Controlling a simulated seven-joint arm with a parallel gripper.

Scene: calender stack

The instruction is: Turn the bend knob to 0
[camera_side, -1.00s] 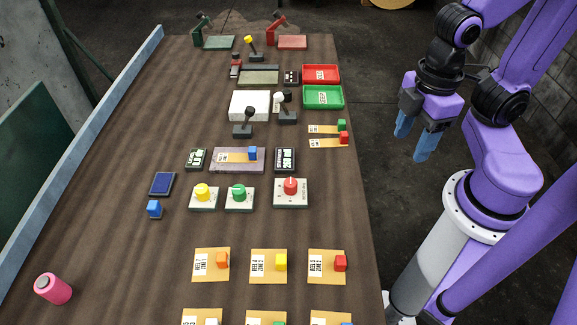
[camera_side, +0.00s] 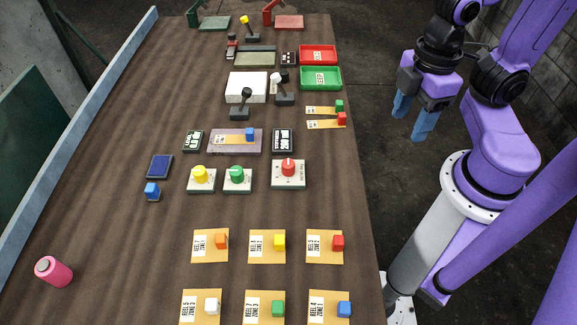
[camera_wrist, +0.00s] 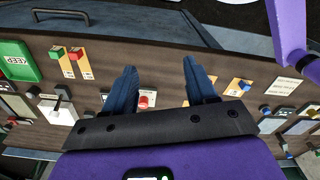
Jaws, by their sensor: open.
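Three knobs on pale square plates stand in a row mid-table in the side view: a yellow knob (camera_side: 201,175), a green knob (camera_side: 237,175) and a red knob (camera_side: 288,168). Their labels are too small to read, so I cannot tell which is the bend knob. My gripper (camera_side: 413,118) is open and empty, off the table's right edge and well apart from the knobs. In the wrist view, my gripper (camera_wrist: 166,88) has its blue fingers spread, with the red knob (camera_wrist: 146,100) showing beyond and between them.
Black-handled levers (camera_side: 242,103), a green tray (camera_side: 320,78) and a red tray (camera_side: 318,55) stand toward the far end. Orange cards with coloured blocks (camera_side: 267,246) lie nearer. The left side of the table is mostly clear.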

